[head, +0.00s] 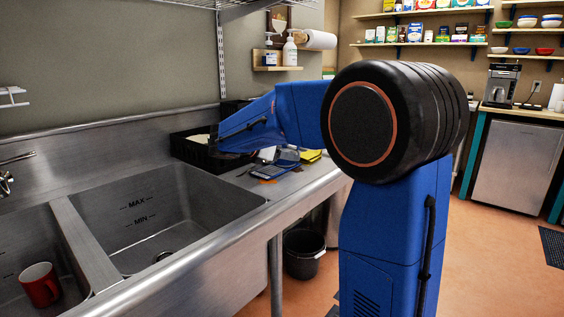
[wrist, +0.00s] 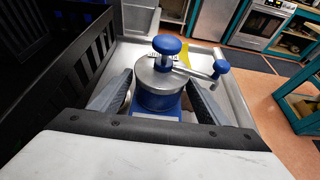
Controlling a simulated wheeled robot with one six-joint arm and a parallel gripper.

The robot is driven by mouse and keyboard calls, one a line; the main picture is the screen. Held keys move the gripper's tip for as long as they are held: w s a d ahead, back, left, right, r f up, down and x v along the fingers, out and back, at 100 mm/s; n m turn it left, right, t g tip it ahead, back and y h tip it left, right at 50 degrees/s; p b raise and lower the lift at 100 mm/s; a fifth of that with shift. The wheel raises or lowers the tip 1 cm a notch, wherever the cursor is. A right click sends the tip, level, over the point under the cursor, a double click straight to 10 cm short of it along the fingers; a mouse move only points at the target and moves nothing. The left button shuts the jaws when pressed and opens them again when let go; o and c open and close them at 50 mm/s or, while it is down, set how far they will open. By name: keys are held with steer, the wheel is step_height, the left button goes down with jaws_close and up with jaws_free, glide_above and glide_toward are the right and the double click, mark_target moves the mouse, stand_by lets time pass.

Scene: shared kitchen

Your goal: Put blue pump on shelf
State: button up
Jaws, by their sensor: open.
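In the wrist view, the blue pump (wrist: 158,98) stands upright on the metal counter. It has a blue body, a grey metal top with a blue knob, and a side crank ending in another blue knob. My gripper (wrist: 158,92) is open, with one dark finger on each side of the pump's body. I cannot tell whether either finger touches it. In the head view my arm hides most of the gripper and the pump. A small wooden wall shelf (head: 280,68) holds soap bottles; larger wooden shelves (head: 420,44) hang on the far wall.
A black slatted crate (head: 190,152) stands right beside my gripper and fills the left of the wrist view (wrist: 90,50). A yellow item (head: 311,156) lies farther along the counter. The sink (head: 150,215) is in front, with a red mug (head: 40,285) in its left basin.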

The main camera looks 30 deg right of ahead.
steer(key=shift+d, duration=0.1)
steer(key=shift+c, duration=0.6)
steer(key=c, duration=1.5)
jaws_close()
steer(key=shift+r, duration=0.2)
